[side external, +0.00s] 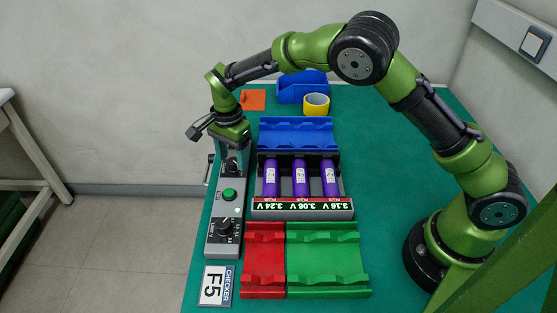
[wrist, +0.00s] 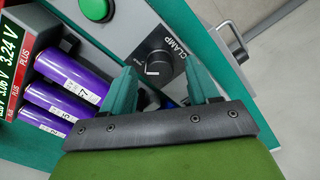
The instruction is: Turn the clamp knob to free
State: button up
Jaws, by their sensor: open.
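The clamp knob (wrist: 158,62) is black, on the grey checker panel beside the printed word CLAMP. In the wrist view a white mark shows at its lower edge; the small setting lettering is too small to read. In the side view the knob (side external: 232,166) sits at the panel's far end, partly covered by my gripper. My gripper (wrist: 160,66) is open, with its teal fingertips on either side of the knob in the wrist view. In the side view my gripper (side external: 231,153) points down over the knob. I cannot tell whether the fingers touch it.
A green button (side external: 229,195) and the limit knob (side external: 224,229) lie along the same panel. A metal handle (wrist: 231,38) is beyond the knob.

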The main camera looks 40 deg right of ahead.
jog(key=shift+f, duration=0.6)
jog(key=c, duration=1)
jog(key=shift+c, duration=0.2)
